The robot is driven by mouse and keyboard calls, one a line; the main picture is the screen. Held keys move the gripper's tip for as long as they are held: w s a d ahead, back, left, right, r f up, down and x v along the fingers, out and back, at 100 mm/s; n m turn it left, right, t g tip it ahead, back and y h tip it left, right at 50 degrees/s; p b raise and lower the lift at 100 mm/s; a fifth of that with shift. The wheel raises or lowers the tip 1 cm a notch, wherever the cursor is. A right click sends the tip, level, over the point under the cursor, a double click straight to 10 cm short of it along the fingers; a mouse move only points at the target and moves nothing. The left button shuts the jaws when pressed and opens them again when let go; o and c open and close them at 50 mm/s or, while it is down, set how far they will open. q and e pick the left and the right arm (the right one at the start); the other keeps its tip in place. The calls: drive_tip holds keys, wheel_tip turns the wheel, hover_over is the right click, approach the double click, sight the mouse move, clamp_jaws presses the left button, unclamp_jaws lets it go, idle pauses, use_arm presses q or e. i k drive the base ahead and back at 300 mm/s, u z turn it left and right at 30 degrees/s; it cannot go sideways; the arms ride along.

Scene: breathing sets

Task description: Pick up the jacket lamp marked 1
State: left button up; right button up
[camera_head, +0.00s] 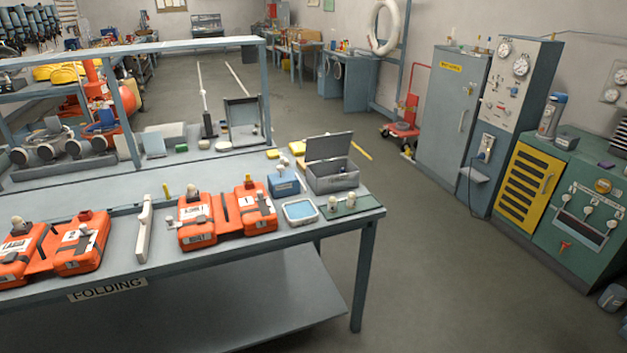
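Two small pale knobbed items that may be jacket lamps stand on a green strip (342,209) at the right end of the folding table: a left one (333,203) and a right one (351,199). I cannot read a number on either. Two orange folded jackets lie on the table, one at the left (92,262) and one in the middle (203,239). The middle jacket carries labels; one seems to show a 1. Neither of my grippers is in view.
A blue-lined tray (300,212), a blue box (284,186) and an open grey metal box (334,182) stand near the green strip. A shelf frame edges the table's back. Floor (430,270) right of the table is clear.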

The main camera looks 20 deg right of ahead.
sight(191, 190)
drive_tip(key=z, duration=0.7)
drive_tip(key=i, duration=1)
